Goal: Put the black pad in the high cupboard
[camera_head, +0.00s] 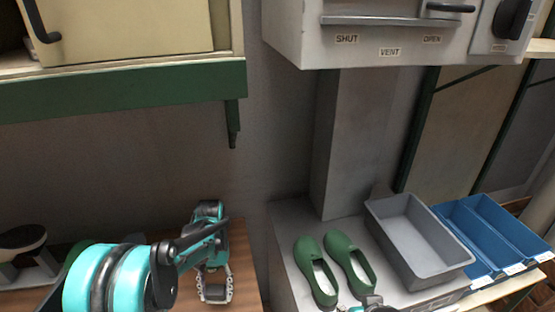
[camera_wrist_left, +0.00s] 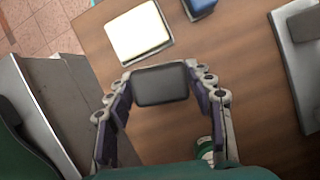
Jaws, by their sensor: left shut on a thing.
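The black pad (camera_wrist_left: 162,84) is held between the fingers of my left gripper (camera_wrist_left: 163,90), seen in the left wrist view above the brown wooden table (camera_wrist_left: 255,85). In the head view my left gripper (camera_head: 214,286) is low, over the right end of that table; the pad is hard to make out there. The high cupboard (camera_head: 130,28) is at the upper left, with a cream front and a black handle (camera_head: 42,25). A dark gap shows left of the front. A small part of what looks like my right gripper (camera_head: 368,303) shows at the bottom edge.
A green shelf edge (camera_head: 120,90) with a bracket runs below the cupboard. A pale box with SHUT, VENT and OPEN labels (camera_head: 390,50) hangs at upper right. Green shoes (camera_head: 350,262), a grey tray (camera_head: 415,240) and blue bins (camera_head: 490,235) stand at lower right.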

